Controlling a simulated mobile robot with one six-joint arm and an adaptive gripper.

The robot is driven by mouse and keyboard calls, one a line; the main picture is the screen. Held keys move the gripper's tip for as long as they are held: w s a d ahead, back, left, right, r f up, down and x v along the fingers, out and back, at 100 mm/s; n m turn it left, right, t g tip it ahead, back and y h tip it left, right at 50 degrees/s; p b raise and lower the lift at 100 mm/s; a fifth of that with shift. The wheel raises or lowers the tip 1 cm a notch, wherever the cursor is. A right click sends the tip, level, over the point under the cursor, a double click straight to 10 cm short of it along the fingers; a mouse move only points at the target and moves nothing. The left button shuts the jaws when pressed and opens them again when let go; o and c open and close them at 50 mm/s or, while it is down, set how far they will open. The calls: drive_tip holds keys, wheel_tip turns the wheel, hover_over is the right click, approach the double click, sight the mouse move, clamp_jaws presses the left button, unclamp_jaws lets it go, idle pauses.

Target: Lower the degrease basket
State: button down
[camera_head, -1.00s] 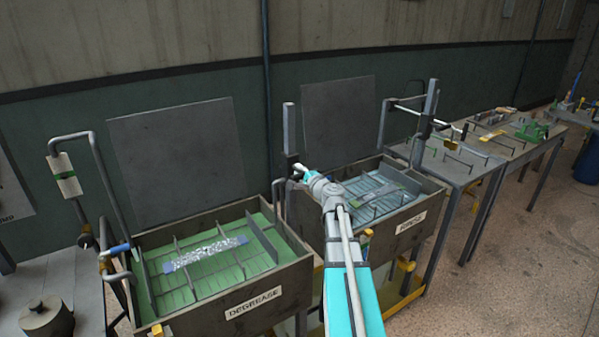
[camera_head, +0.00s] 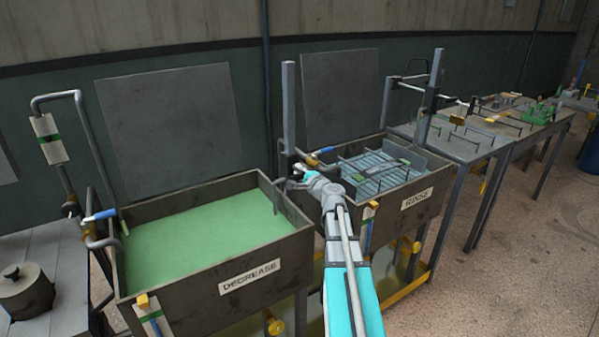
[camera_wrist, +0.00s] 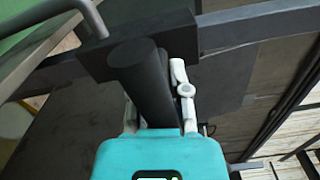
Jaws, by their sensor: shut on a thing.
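The degrease tank (camera_head: 136,291) is a grey-brown box labelled DEGREASE, filled with flat green liquid. The degrease basket is hidden below that opaque surface; only a thin hanger rod (camera_head: 275,194) shows at the tank's right wall. My gripper (camera_head: 294,183) is at the upright post (camera_head: 289,105) between the two tanks, low, near rim height. In the wrist view my gripper (camera_wrist: 162,72) is shut on a dark round handle (camera_wrist: 137,68) that sticks out from a dark block (camera_wrist: 103,62). The far finger is partly hidden behind the handle.
The rinse tank (camera_head: 437,187) stands to the right, its wire basket (camera_head: 385,167) visible. A bent pipe with a blue handle (camera_head: 99,216) is at the degrease tank's left. A lidded pot (camera_head: 26,292) is at lower left. Benches (camera_head: 463,150) stand farther right.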

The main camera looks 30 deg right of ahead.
wheel_tip(320, 180, down, 2)
drive_tip(key=shift+f+b, duration=0.1)
drive_tip(key=shift+b, duration=0.55)
drive_tip(key=shift+s+a, duration=0.1)
drive_tip(key=shift+s, duration=0.05)
drive_tip(key=c, duration=0.6)
unclamp_jaws()
drive_tip(key=shift+f, duration=0.1)
drive_tip(key=s, duration=1.1)
drive_tip(key=shift+s, duration=0.4)
